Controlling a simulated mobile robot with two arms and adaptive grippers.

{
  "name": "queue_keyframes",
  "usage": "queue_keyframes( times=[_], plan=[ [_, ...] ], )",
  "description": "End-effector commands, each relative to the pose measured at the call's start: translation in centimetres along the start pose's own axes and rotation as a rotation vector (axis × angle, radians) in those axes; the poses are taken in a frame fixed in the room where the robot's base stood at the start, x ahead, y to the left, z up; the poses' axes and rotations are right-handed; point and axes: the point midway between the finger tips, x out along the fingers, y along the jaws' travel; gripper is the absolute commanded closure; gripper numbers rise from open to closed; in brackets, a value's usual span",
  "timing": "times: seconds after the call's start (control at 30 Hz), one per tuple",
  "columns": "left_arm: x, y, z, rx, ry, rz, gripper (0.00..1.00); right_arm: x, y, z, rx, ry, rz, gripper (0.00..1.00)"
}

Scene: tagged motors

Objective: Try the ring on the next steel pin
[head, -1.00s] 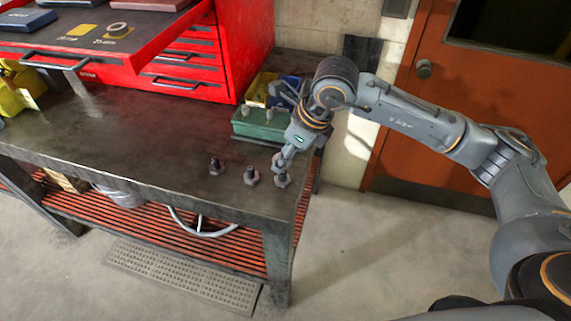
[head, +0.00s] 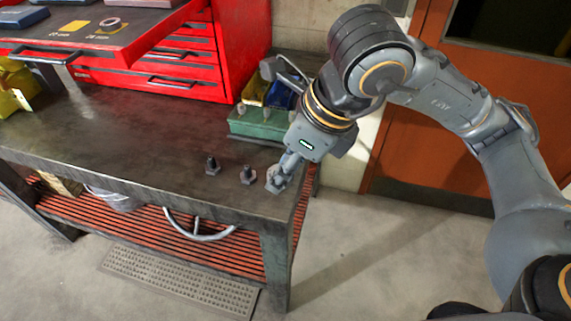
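Three dark steel pins with wider bases stand near the bench's front right: a left pin (head: 212,167), a middle pin (head: 248,175) and a right pin (head: 273,182). My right gripper (head: 281,174) is down at the right pin, its fingers overlapping the pin's upper part. The fingers are too small and covered to tell whether they are open or shut, or whether they hold a ring. A grey ring (head: 110,23) lies on the open red drawer's top surface. My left gripper is out of view.
A green block (head: 257,126) with upright pegs stands behind the gripper, with a yellow bin (head: 255,90) and a blue bin (head: 281,95) behind it. The red tool cabinet (head: 240,45) stands at the back. The bench top (head: 130,135) is clear left of the pins.

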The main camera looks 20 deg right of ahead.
Motion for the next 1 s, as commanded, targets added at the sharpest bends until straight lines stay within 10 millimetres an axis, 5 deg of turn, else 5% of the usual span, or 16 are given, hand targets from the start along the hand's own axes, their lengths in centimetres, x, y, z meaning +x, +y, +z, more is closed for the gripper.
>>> queue_keyframes(
  times=[0.5, 1.0],
  plan=[
    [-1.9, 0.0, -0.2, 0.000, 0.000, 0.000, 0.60, -3.0, 0.0, 1.3, 0.000, -0.001, 0.000, 0.90],
    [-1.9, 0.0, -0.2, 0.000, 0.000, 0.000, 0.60, -3.1, 0.0, 1.3, 0.000, 0.000, 0.000, 0.90]
  ],
)
